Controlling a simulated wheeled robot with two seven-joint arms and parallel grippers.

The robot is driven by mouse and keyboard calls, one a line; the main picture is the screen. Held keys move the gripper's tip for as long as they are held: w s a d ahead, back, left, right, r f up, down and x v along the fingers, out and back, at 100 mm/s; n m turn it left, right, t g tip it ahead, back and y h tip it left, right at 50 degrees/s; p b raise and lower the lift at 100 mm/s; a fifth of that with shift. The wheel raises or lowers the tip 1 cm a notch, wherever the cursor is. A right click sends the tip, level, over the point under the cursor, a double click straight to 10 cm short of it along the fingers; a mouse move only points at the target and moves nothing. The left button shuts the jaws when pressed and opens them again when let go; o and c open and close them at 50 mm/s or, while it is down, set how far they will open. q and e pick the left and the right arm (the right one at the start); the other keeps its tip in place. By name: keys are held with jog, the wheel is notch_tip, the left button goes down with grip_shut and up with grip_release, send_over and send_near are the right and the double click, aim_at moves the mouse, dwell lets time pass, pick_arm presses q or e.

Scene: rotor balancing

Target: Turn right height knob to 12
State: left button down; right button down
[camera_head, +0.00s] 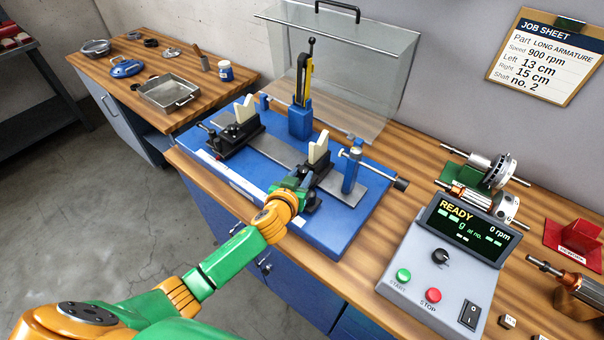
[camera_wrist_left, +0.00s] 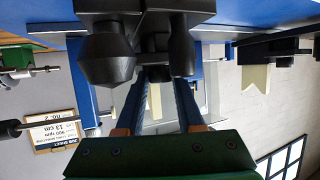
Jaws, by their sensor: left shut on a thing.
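My left gripper (camera_head: 292,190) is at the front of the right support (camera_head: 318,158) on the blue balancing machine. It is shut on a dark part there, which I take to be the right height knob; the fingers mostly hide it. In the left wrist view the two blue fingers (camera_wrist_left: 164,95) reach up between dark knob-like parts (camera_wrist_left: 107,58) under the support. The knob's scale cannot be read. The right support has a cream V-shaped top. My right gripper is not in view.
The left support (camera_head: 243,112), a blue post (camera_head: 300,122) and a clear guard (camera_head: 345,70) stand on or behind the machine. The control box (camera_head: 440,275) reads READY, 0 rpm. Rotors (camera_head: 485,175) lie at right. The job sheet (camera_head: 545,55) hangs on the wall.

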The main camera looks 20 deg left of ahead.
pick_arm(q)
jog(key=m+h, duration=0.1)
jog(key=a+m+h, duration=0.1)
jog(key=m+h, duration=0.1)
jog(key=shift+w+r, duration=0.1)
jog(key=shift+w+a+m+g+h+b, duration=0.15)
jog(key=shift+m+g+h, duration=0.1)
jog(key=shift+m+h, duration=0.25)
jog(key=shift+s+a+m+g+h+b, duration=0.15)
jog(key=shift+m+g+h, duration=0.1)
jog(key=shift+m+h, duration=0.25)
jog(key=shift+w+m+g+h+b, duration=0.25)
jog(key=shift+m+g+h+b, duration=0.15)
jog(key=shift+m+h+b, duration=0.45)
jog(key=shift+a+f+m+g+h+b, duration=0.1)
jog(key=shift+m+g+h+b, duration=0.3)
jog(key=shift+m+h+b, duration=0.2)
jog(key=shift+a+f+m+g+h+b, duration=0.1)
jog(key=shift+m+g+h+b, duration=0.3)
jog(key=shift+h, duration=0.25)
jog(key=shift+w+a+m+g+h+b, duration=0.15)
jog(key=shift+m+g+h+b, duration=0.6)
jog(key=shift+b, duration=0.4)
jog(key=shift+r, duration=0.2)
jog(key=shift+g, duration=0.25)
jog(key=c, duration=0.5)
grip_release()
jog(key=shift+m, duration=0.3)
